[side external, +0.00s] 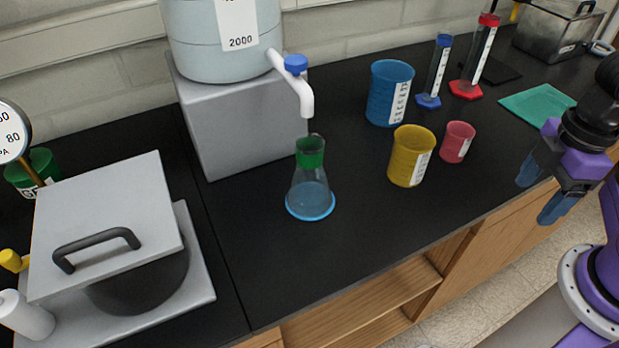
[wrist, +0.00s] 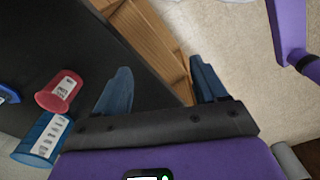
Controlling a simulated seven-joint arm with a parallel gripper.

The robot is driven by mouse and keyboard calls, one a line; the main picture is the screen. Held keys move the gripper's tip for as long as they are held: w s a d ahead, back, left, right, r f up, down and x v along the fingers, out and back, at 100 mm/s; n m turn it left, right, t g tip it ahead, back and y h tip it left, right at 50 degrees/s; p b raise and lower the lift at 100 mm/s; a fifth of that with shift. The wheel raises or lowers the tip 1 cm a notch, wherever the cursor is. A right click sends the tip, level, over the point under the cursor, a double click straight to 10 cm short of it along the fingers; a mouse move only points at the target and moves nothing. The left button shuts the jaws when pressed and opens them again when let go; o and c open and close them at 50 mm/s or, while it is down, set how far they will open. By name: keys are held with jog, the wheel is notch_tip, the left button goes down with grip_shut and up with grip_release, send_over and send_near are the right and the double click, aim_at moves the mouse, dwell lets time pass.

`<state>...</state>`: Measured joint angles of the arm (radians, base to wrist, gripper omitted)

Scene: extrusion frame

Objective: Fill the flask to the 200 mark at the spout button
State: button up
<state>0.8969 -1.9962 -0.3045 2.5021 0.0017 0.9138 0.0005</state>
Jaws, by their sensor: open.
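The flask (side external: 309,188) stands upright on the black bench under the spout, a clear cone with a green neck band and a blue base ring. Bluish liquid seems to show in its lower part; I cannot read its marks. The white spout (side external: 303,94) with its blue button (side external: 296,64) comes from a large pale blue tank (side external: 222,40) on a grey block. My gripper (side external: 537,194) is open and empty at the right, beyond the bench's front edge, far from the flask. It also shows in the wrist view (wrist: 160,88).
A yellow beaker (side external: 408,160), a pink beaker (side external: 457,142) and a blue beaker (side external: 387,98) stand right of the flask. A grey lidded press (side external: 110,230) fills the left. Bench front near the flask is clear.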

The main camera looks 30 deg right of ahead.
jog(key=shift+c, duration=0.3)
jog(key=c, duration=1)
jog(key=shift+a, duration=0.15)
grip_shut()
jog(key=w+a+r+n+g+y, duration=0.1)
jog(key=w+a+r+y, duration=0.3)
jog(key=w+a+r, duration=1)
jog(key=w+a+r+n+y, duration=0.3)
jog(key=w+r+n+y, duration=0.1)
jog(key=w+r, duration=0.8)
jog(key=shift+w+r+t+y, duration=0.3)
jog(key=shift+w+r+t, duration=0.1)
jog(key=shift+r, duration=0.75)
